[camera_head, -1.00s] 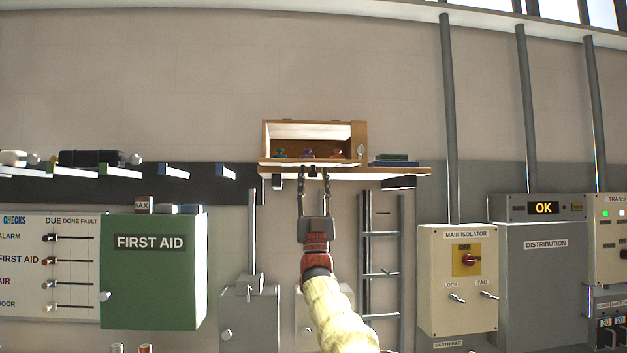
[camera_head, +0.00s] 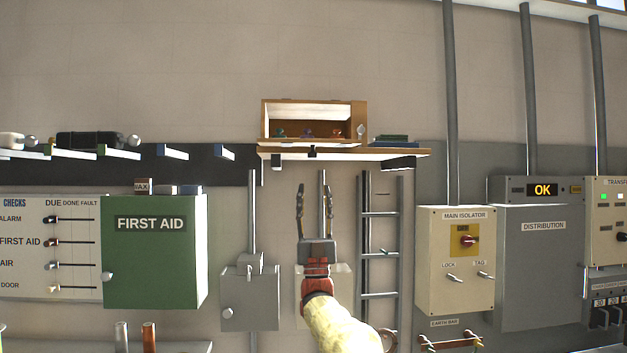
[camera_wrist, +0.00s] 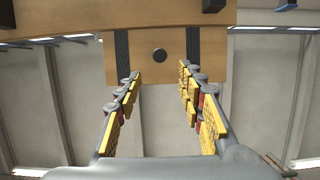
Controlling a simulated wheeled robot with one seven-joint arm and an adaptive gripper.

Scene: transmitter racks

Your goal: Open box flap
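The wooden box (camera_head: 357,114) stands on a wall shelf with its front open, showing a pale interior. Its flap (camera_head: 290,144) is folded down and forward at the shelf's front. In the wrist view the flap (camera_wrist: 150,75) shows from below, with two dark straps and a round dark knob (camera_wrist: 160,55). My gripper (camera_head: 314,192) is below the shelf, fingers pointing up, apart from the flap. It is open and empty. In the wrist view its fingers (camera_wrist: 160,85) are spread wide, with the flap beyond them.
The shelf (camera_head: 405,153) also holds a stack of books (camera_head: 393,140) right of the box. Small coloured items (camera_head: 308,133) sit inside the box. A ladder-like rack (camera_head: 380,255), grey switch box (camera_head: 250,300) and green first aid cabinet (camera_head: 153,260) are below on the wall.

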